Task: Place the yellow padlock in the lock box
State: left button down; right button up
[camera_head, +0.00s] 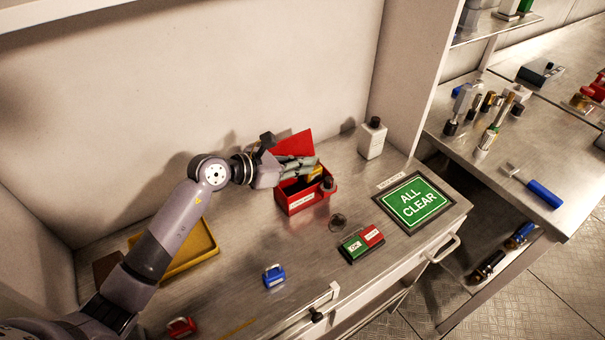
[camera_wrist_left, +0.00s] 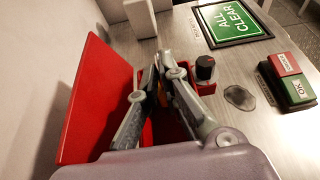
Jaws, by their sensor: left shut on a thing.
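The red lock box (camera_head: 297,203) stands on the steel worktop against the back wall, its red lid (camera_head: 293,144) open. My left gripper (camera_head: 316,166) is over the box opening, its fingers shut on the yellow padlock (camera_head: 314,174). In the left wrist view only a small yellow part of the padlock (camera_wrist_left: 162,94) shows between the fingers (camera_wrist_left: 160,72); the rest is hidden. The lid (camera_wrist_left: 88,100) rises at the left there. I cannot tell whether the padlock touches the box floor. My right gripper is not in view.
A black-topped knob (camera_wrist_left: 205,68) is at the box's right end. A white bottle (camera_head: 371,140), a green sign (camera_head: 414,202), a red-green block (camera_head: 361,245), a blue padlock (camera_head: 273,276), a red padlock (camera_head: 181,327) and a yellow tray (camera_head: 207,246) are around. Worktop before the box is mostly clear.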

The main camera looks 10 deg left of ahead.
aim_at(305, 177)
pick_arm(q)
notch_tip(305, 177, down, 4)
jog(key=shift+r, duration=0.1)
jog(key=shift+f, duration=0.35)
jog(key=c, duration=2.1)
grip_release()
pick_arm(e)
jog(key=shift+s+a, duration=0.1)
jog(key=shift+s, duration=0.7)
pick_arm(q)
jog(key=shift+o, duration=0.2)
